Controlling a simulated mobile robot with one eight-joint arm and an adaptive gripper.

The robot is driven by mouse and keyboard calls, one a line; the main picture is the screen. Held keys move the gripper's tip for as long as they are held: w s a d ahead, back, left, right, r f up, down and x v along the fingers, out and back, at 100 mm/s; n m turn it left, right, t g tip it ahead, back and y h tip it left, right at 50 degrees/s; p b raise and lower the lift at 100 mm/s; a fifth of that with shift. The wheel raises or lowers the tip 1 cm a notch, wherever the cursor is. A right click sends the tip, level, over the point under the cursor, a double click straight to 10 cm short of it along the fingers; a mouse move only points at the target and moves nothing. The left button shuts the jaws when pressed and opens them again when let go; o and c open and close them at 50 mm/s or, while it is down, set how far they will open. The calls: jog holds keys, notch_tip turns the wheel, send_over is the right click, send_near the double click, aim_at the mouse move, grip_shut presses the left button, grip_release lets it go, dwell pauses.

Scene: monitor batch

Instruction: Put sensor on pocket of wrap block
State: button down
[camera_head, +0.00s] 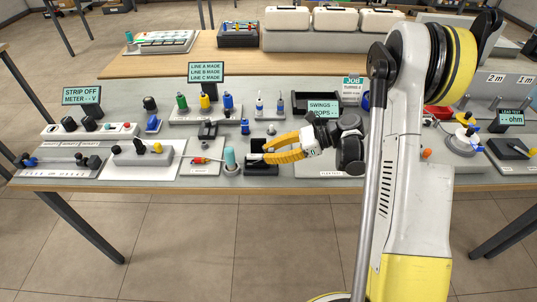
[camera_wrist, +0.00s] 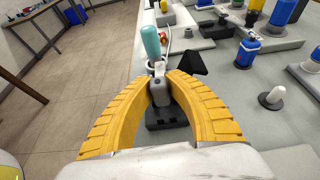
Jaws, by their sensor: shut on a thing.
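My gripper (camera_head: 264,152) has its two yellow fingers shut on a small grey piece, which looks like the sensor (camera_wrist: 158,92). In the wrist view the fingertips (camera_wrist: 160,88) press on it from both sides. A dark block, probably the wrap block (camera_wrist: 165,120), lies just below the held piece. It also shows as a dark shape by the fingertips in the head view (camera_head: 256,144). Its pocket is hidden by the fingers and the held piece. I cannot tell whether the sensor touches the block.
A teal-topped post (camera_wrist: 150,42) stands close beside the fingertips; the head view shows it too (camera_head: 230,157). A blue bottle-like part (camera_wrist: 247,50) and a pale peg (camera_wrist: 272,98) stand to the right. The bench's front edge is close to the gripper.

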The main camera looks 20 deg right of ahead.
jog(key=shift+f+b, duration=0.65)
jog(key=c, duration=1.7)
grip_release()
jog(key=shift+r, duration=0.2)
